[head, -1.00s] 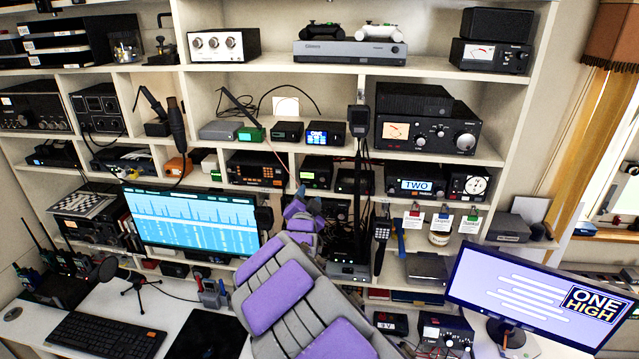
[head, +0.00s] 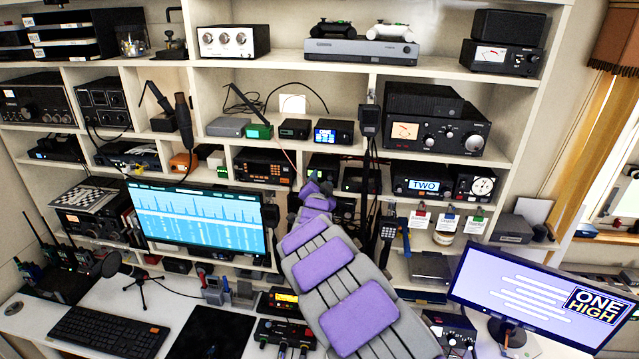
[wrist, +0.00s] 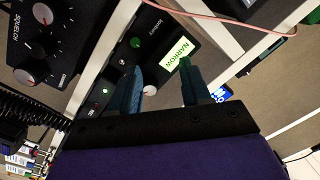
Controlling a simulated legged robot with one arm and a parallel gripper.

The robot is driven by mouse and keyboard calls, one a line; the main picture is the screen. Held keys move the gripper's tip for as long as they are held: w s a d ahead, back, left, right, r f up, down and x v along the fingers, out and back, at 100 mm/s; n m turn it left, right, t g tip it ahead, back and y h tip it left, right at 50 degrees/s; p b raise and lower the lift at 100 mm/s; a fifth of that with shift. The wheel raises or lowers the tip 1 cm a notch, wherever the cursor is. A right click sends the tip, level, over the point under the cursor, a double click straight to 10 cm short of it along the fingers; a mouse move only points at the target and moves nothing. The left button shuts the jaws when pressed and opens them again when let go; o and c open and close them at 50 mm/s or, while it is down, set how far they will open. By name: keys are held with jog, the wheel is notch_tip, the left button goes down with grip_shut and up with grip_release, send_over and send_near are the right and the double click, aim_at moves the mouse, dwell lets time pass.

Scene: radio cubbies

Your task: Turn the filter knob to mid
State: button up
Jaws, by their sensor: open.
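A small black radio with a lit green screen reading "NARROW" (wrist: 178,64) fills the middle of the wrist view. A small pale knob (wrist: 149,90) sits on its front beside the screen; I cannot read its label or pointer. My gripper (wrist: 161,68) is open, with one dark blue finger on each side of the knob's area. The fingers look close to the panel, but I cannot tell whether they touch it. In the head view my gripper (head: 318,188) is at the cubby below the middle shelf, and my arm hides part of what is there.
A larger black unit with a "SQUELCH" knob (wrist: 42,14) is at the left of the wrist view. A pink cable (wrist: 215,18) crosses the top. In the head view, a wide monitor (head: 198,222) stands left of my arm and hanging microphones (head: 369,125) are to the right.

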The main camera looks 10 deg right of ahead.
aim_at(335, 176)
jog(key=d, duration=0.4)
jog(key=shift+s+d+r, duration=0.15)
jog(key=shift+s+r, duration=0.15)
jog(key=shift+s, duration=0.1)
jog(key=c, duration=0.4)
jog(key=shift+d, duration=0.1)
jog(key=shift+c, duration=0.7)
jog(key=shift+f, duration=0.15)
jog(key=shift+c, duration=0.8)
jog(key=shift+a+f, duration=0.2)
jog(key=shift+a, duration=1.05)
grip_shut()
jog(key=shift+d+r, duration=0.15)
jog(key=shift+d, duration=0.25)
jog(key=shift+a+r+n+p, duration=0.1)
jog(key=shift+a+n+p, duration=0.1)
jog(key=shift+n+p, duration=0.35)
jog(key=n+p, duration=0.1)
jog(key=n, duration=0.1)
jog(key=n+p, duration=0.1)
jog(key=p, duration=0.1)
jog(key=n+p, duration=0.2)
jog(key=shift+r+n, duration=0.35)
jog(key=shift+w+n+p, duration=0.1)
jog(key=shift+n+p, duration=1.6)
jog(key=shift+n, duration=0.5)
